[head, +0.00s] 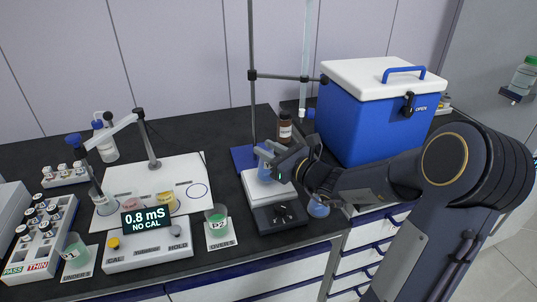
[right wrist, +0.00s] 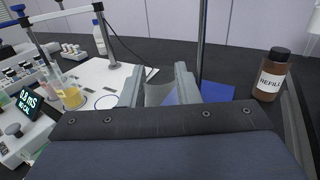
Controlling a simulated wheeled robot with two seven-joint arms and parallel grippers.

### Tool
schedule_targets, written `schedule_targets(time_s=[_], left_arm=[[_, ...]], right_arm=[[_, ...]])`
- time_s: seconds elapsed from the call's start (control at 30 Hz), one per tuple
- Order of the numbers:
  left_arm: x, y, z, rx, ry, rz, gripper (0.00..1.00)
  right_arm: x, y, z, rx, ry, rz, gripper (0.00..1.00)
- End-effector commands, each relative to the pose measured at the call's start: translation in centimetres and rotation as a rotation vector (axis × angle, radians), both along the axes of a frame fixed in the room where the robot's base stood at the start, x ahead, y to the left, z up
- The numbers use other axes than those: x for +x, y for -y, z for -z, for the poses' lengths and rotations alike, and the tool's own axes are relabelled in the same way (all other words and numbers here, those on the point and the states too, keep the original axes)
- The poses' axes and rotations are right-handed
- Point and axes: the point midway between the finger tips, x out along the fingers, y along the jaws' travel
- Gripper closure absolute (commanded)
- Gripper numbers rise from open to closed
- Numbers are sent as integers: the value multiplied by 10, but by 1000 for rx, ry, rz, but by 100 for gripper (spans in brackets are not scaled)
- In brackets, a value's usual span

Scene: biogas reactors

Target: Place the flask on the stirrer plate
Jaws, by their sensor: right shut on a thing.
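My right gripper (head: 277,164) reaches in from the right and is shut on the flask. The flask (head: 265,163) is clear with a bluish tint and is partly hidden by the fingers. In the right wrist view the flask (right wrist: 159,93) shows as a greyish clear wall between the two fingers. The stirrer plate (head: 261,191) has a white top and a dark front with knobs. The flask is over its white top; I cannot tell whether it touches. My left gripper is not in view.
A blue stand base (head: 243,157) with a tall rod is behind the stirrer. A brown REFILL bottle (head: 285,128) and a blue cool box (head: 375,115) stand beyond. A D2 beaker (head: 216,216) and a meter (head: 147,248) stand left. A blue-tinted vessel (head: 318,209) is below my arm.

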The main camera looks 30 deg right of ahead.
Motion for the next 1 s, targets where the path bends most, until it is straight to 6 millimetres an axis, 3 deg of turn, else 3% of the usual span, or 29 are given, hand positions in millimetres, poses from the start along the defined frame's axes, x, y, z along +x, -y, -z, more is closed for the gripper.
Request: schedule_targets(time_s=[0.07,0.43,0.47,0.6,1.0], left_arm=[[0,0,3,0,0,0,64],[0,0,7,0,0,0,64],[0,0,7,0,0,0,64],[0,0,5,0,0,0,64],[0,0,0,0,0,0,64]], right_arm=[[0,0,11,2,-2,1,100],[0,0,15,-1,1,1,100],[0,0,15,-1,0,1,70],[0,0,14,-1,0,1,52],[-2,1,9,-1,0,3,49]])
